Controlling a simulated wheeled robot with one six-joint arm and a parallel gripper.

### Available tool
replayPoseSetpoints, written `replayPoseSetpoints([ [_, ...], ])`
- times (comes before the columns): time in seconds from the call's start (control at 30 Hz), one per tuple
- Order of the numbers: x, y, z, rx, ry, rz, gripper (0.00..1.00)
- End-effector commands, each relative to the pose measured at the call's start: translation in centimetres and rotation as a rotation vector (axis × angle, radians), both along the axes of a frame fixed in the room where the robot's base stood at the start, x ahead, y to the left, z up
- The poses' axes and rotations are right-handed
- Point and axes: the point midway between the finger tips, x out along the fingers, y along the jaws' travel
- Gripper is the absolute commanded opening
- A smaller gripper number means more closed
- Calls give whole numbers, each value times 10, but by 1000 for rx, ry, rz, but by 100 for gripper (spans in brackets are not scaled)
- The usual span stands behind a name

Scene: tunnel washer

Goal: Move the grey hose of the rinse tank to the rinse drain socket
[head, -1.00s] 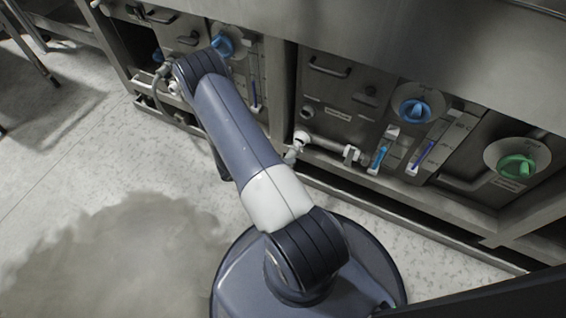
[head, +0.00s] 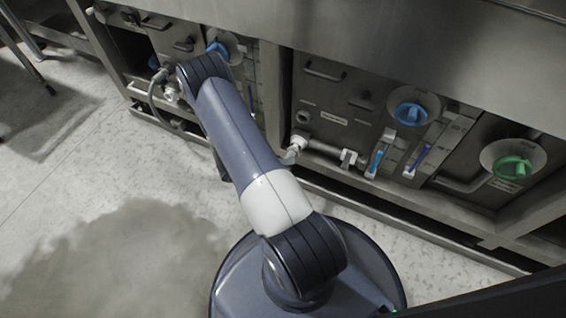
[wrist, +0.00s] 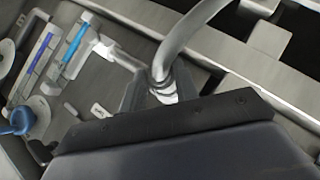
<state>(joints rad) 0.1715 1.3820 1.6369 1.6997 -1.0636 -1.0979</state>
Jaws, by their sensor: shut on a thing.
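In the wrist view my gripper (wrist: 160,92) is shut on the grey hose (wrist: 184,38) at its ribbed end collar. The hose bends up and away from the jaws. The held end is close to the outlet of a pale pipe (wrist: 118,54); I cannot tell whether they are joined. A pale hose piece (head: 291,155) shows beside the arm, under a white fitting (head: 301,139). A round port (head: 303,116) sits on the panel by a small label, unreadable here, so I cannot confirm which socket is the rinse drain.
The panel carries a blue knob (head: 410,113), a green knob (head: 513,167) and blue gauges (head: 377,158). Another hose (head: 154,95) hangs at the far-left unit. A metal ledge (head: 400,208) runs below the panels. The floor at left is clear.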

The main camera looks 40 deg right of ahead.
Motion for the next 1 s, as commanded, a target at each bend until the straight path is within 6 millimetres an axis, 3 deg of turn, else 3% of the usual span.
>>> replayPoseSetpoints([
  [0.87, 3, -6, 0, 0, 0, 0, 0],
  [0.9, 3, -6, 0, 0, 0, 0, 32],
  [1.0, 3, -6, 0, 0, 0, 0, 40],
])
